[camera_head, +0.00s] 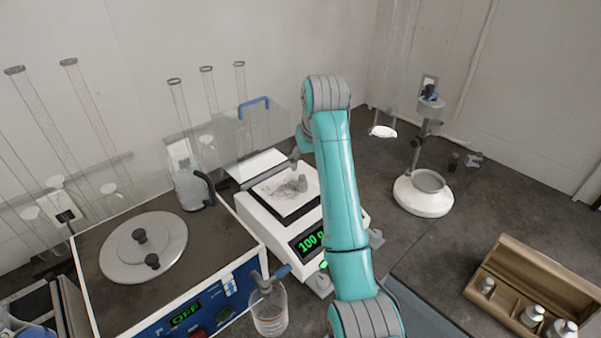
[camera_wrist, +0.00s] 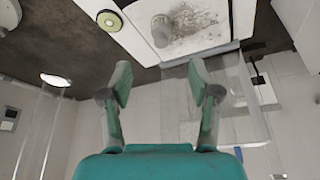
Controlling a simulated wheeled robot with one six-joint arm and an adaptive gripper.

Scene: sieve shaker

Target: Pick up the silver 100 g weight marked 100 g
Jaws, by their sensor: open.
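In the head view my teal arm hides much of the gripper and the balance's right side; only a dark finger shows near the pan's back edge.
A wooden box (camera_head: 540,270) with several silver weights is at the right. A sieve shaker (camera_head: 165,265), a kettle-like jug (camera_head: 193,190) and a bottle (camera_head: 269,307) stand left of my arm. A clear cover with blue handle (camera_head: 254,105) stands behind the balance.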

